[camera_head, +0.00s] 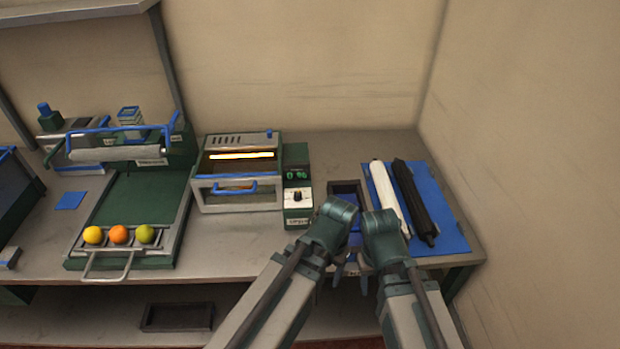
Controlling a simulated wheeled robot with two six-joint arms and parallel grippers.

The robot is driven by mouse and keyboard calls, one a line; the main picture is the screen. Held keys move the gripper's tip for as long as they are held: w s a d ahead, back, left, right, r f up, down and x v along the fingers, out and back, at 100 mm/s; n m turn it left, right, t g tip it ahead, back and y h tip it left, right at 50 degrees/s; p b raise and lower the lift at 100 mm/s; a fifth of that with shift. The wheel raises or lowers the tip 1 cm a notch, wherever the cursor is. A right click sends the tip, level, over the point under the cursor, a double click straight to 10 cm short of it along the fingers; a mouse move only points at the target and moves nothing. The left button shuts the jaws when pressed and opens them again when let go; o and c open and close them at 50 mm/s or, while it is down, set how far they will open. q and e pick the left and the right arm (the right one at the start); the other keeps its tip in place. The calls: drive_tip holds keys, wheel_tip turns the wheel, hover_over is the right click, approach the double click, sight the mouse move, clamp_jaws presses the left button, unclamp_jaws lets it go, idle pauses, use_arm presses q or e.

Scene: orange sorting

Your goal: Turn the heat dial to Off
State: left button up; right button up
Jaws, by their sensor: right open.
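The heat dial (297,196) is a small dark knob with a light mark on the pale panel of a narrow green control box (298,163). Green lit digits show above it, too small to read surely. The oven (236,193) stands just left of the box, and its heating bar (240,155) glows orange. My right gripper (364,273) is open, pointing down near the table's front edge, to the right of the dial and apart from it. My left gripper (340,268) is close beside it, with its fingers mostly hidden behind its wrist and arm.
A green press with a roller (117,154) stands at left, with yellow, orange and green fruit in its front tray (117,244). A white rolled item (386,190) and a black one (413,200) lie on a blue mat (450,215) at right. A dark open bin (345,187) is behind my wrists.

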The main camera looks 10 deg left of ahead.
use_arm(q)
drive_tip(key=w+a+r+m+h+p, duration=0.3)
drive_tip(key=w+a+r+p, duration=0.3)
drive_tip(key=w+r+p, duration=0.4)
drive_tip(key=m+t+h+p, duration=0.2)
drive_tip(key=m+t+p, duration=0.1)
drive_tip(key=m+p, duration=0.15)
approach(298, 193)
use_arm(e)
wheel_tip(298, 193, up, 15)
use_arm(q)
drive_tip(key=b+x, duration=0.8)
drive_tip(key=b, duration=0.5)
drive_tip(key=shift+w+f, duration=0.1)
drive_tip(key=shift+f, duration=0.2)
use_arm(e)
wheel_tip(298, 193, down, 13)
drive_tip(key=shift+r, duration=0.2)
drive_tip(key=shift+w, duration=0.1)
use_arm(q)
clamp_jaws()
